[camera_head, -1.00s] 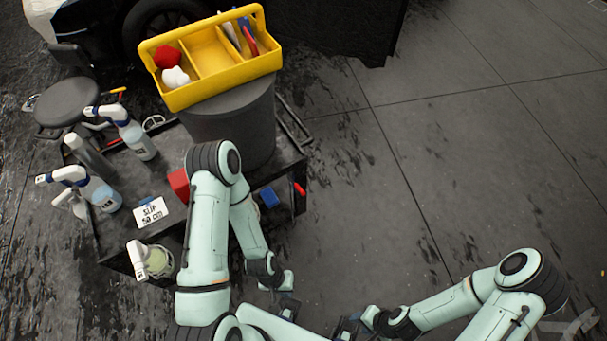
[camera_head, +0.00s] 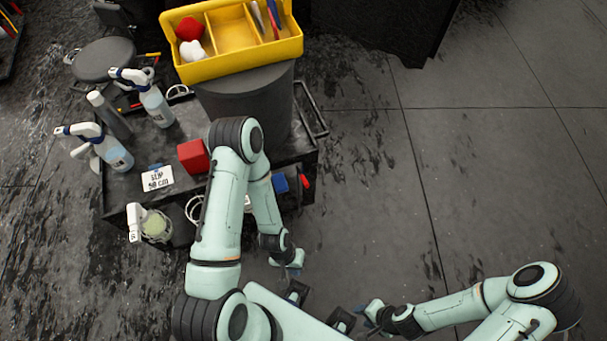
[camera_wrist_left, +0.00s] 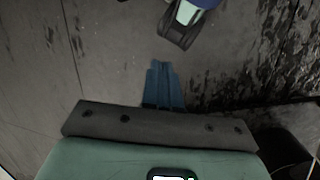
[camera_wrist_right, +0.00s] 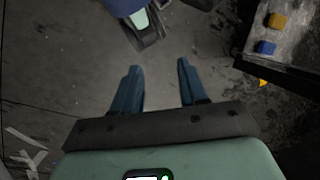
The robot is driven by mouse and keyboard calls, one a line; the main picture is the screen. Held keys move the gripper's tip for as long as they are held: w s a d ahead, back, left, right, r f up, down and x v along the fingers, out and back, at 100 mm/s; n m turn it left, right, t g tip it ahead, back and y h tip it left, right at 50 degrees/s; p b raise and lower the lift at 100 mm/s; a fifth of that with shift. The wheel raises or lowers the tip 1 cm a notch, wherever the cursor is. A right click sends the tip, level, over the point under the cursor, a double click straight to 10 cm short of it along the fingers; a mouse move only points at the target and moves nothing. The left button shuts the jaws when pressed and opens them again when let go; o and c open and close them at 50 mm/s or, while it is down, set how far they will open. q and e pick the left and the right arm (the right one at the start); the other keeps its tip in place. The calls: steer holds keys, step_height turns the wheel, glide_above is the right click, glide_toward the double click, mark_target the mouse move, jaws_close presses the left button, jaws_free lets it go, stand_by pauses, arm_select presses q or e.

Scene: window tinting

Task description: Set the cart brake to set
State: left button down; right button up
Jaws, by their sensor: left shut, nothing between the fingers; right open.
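The black cart (camera_head: 118,200) stands at the left in the head view, with its near right part behind my left arm. No brake lever or brake label can be made out on it. A small red part (camera_head: 306,181) shows at its right edge; I cannot tell what it is. My left gripper (camera_wrist_left: 162,68) is shut and empty over bare floor in the left wrist view. In the head view it is right of the cart's near end, apart from it. My right gripper (camera_wrist_right: 157,72) is open and empty over floor, further right of the cart.
The cart carries spray bottles (camera_head: 157,108), a red block (camera_head: 193,156), a "SLIP 50 cm" card (camera_head: 157,178) and a dark bin (camera_head: 248,105) under a yellow caddy (camera_head: 232,59). A stool (camera_head: 103,59) stands behind. Floor at right (camera_head: 480,180) is clear.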

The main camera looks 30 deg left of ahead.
arm_select(q)
steer(key=w+a+f+b, duration=0.1)
steer(key=w+a+b, duration=0.25)
steer(key=w, duration=0.65)
step_height(320, 180, up, 10)
steer(key=n+t+y+b, duration=0.2)
steer(key=n+y+b, duration=0.1)
steer(key=b, duration=0.3)
glide_above(306, 184)
steer(key=s+d, duration=0.1)
steer(key=s, duration=0.2)
steer(key=w+a+r+n+y+b, duration=0.1)
steer(key=w+a+r+n, duration=0.1)
steer(key=r, duration=0.7)
steer(key=shift+w+a+r+n+b, duration=0.35)
steer(key=shift+w+a, duration=0.4)
steer(key=shift+a, duration=0.35)
steer(key=shift+f, duration=0.1)
